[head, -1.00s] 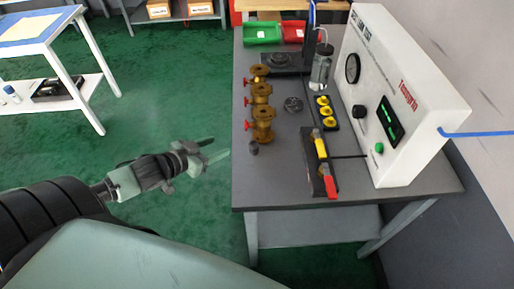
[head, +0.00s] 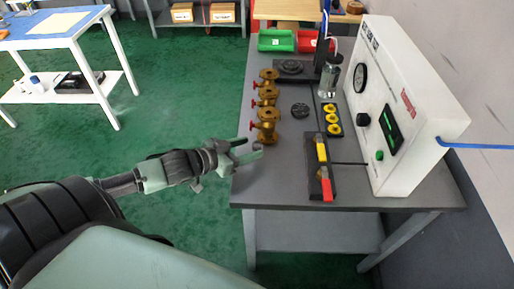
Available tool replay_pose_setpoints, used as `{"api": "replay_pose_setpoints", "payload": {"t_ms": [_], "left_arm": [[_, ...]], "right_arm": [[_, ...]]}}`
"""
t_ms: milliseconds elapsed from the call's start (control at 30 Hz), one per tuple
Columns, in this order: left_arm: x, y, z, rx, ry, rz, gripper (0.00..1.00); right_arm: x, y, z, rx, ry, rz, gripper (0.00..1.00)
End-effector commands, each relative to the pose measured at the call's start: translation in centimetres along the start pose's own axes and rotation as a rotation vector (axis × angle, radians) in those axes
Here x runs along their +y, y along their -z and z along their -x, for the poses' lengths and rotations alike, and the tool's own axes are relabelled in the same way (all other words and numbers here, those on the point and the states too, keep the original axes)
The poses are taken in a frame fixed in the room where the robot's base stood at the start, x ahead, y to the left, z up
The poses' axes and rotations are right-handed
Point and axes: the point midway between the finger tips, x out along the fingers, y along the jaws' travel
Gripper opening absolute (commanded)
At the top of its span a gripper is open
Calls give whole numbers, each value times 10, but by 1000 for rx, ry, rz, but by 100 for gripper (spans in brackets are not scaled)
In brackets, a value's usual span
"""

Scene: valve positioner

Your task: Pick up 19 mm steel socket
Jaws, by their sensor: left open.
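The steel socket (head: 257,146) is a small dark grey piece near the left edge of the grey workbench (head: 285,180), just in front of the nearest brass valve. My left gripper (head: 249,150) reaches over the bench's left edge. It is open, with its fingertips at the socket, which appears to lie between or just beyond them. I cannot tell whether a finger touches it. The fingers partly cover the socket. My right gripper is not in view.
Brass valves (head: 265,125) with red handles stand in a row close behind the socket. A black tray (head: 318,165) with yellow and red-handled tools lies to the right. A white test console (head: 400,110) stands at the right. The bench front is clear.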

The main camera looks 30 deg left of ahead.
Motion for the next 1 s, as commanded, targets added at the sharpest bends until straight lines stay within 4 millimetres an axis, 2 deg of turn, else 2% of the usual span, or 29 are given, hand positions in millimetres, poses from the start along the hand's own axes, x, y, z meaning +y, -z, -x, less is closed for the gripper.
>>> {"api": "replay_pose_setpoints", "payload": {"t_ms": [67, 300, 600, 633, 800, 1000], "left_arm": [[-1, 0, -12, 4, 1, 0, 52], [0, -2, -37, 1, 1, 0, 52], [0, -3, -40, -1, -1, 0, 52], [0, -3, -40, -1, -1, 0, 50], [0, -3, -40, -1, -1, 0, 2], [0, -3, -40, 0, -1, 0, 0]], "right_arm": [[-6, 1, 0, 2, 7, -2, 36], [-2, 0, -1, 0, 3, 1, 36], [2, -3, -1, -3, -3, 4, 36], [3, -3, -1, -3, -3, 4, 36], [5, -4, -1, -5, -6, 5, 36], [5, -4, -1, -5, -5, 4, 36]]}}
